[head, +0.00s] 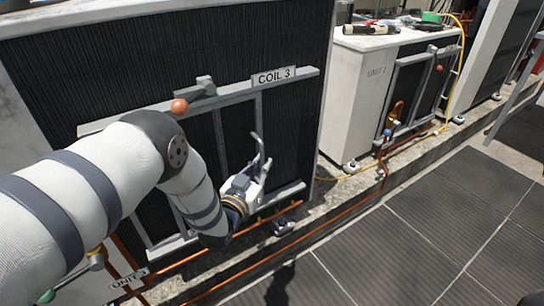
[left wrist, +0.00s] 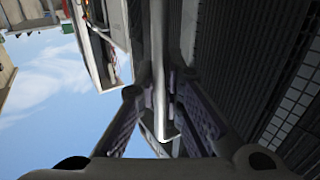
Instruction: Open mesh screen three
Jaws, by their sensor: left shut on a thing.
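Mesh screen three is a dark panel in a grey frame (head: 258,118), set between an upper rail and a lower rail on the condenser under the COIL 3 label (head: 274,76). Its right upright stands short of the rails' right ends. A grey lever with an orange knob (head: 180,106) sits at the upper rail. My left gripper (head: 256,166) is at the screen's right side, low down. In the left wrist view its fingers are shut on a pale upright bar (left wrist: 159,85), seemingly the screen's handle. My arm hides much of the screen's left part.
Copper pipes (head: 330,222) run along the concrete ledge, with a small grey fitting (head: 283,227) below the gripper. A second condenser, UNIT 2 (head: 372,105), stands at the right with tools on top. The dark tiled floor (head: 450,215) at the right is clear.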

